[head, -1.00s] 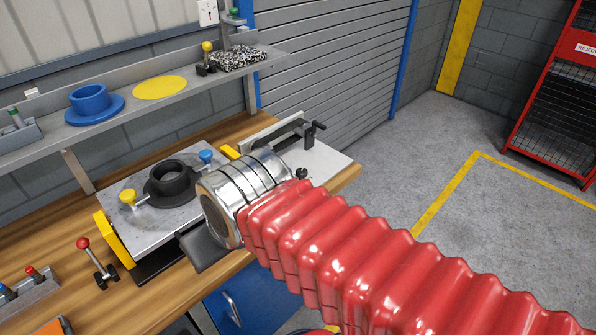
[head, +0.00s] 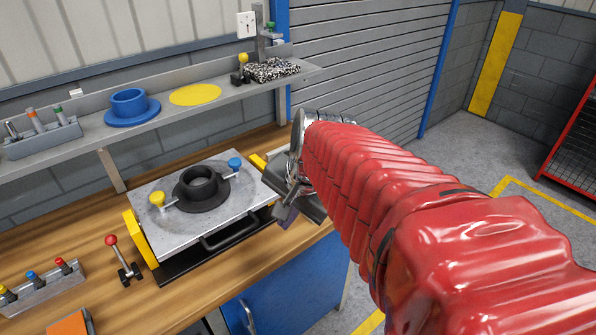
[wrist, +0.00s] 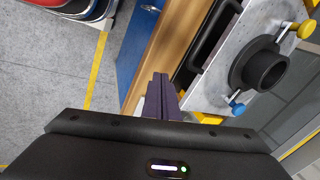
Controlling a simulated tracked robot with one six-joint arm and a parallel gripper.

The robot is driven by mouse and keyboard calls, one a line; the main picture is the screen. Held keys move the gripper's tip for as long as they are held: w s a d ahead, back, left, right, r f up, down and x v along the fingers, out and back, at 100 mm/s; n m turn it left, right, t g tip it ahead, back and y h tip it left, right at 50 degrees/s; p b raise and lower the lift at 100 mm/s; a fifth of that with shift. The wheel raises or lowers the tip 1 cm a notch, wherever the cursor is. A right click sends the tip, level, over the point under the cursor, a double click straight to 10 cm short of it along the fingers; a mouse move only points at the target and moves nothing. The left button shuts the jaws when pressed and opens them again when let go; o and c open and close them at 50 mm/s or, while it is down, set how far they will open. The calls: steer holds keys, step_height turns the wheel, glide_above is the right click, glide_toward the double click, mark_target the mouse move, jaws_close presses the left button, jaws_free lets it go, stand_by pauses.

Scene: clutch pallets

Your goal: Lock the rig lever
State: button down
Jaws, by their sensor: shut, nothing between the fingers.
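The rig is a grey metal plate (head: 245,185) on the bench with a black flanged ring (head: 201,188) in its middle. A yellow-knobbed handle (head: 157,199) and a blue-knobbed handle (head: 235,164) stand on opposite sides of the ring. A red-ball lever (head: 112,241) stands on the bench left of the rig, roughly upright. I cannot tell which is the rig lever.
A black bar handle (head: 232,236) runs along the rig's front. A shelf (head: 215,92) above holds a blue flanged cup (head: 129,104), a yellow disc (head: 195,95) and a yellow-ball lever (head: 243,60). A blue cabinet (head: 290,290) is under the bench.

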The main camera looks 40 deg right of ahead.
steer(key=s+d+r+m+t, duration=0.1)
steer(key=d+m, duration=0.7)
steer(key=m, duration=0.1)
steer(key=s+d+r+m, duration=0.1)
steer(key=s+d+m, duration=0.1)
steer(key=d+m, duration=0.7)
steer(key=shift+r+m+t+y, duration=0.3)
steer(key=shift+r+m+t, duration=0.1)
steer(key=shift+m, duration=0.3)
steer(key=shift+d, duration=0.1)
steer(key=w+a+f, duration=0.1)
steer(key=w+f, duration=0.6)
steer(key=w, duration=0.1)
steer(key=shift+w+a+f, duration=0.15)
steer(key=shift+w+f, duration=0.15)
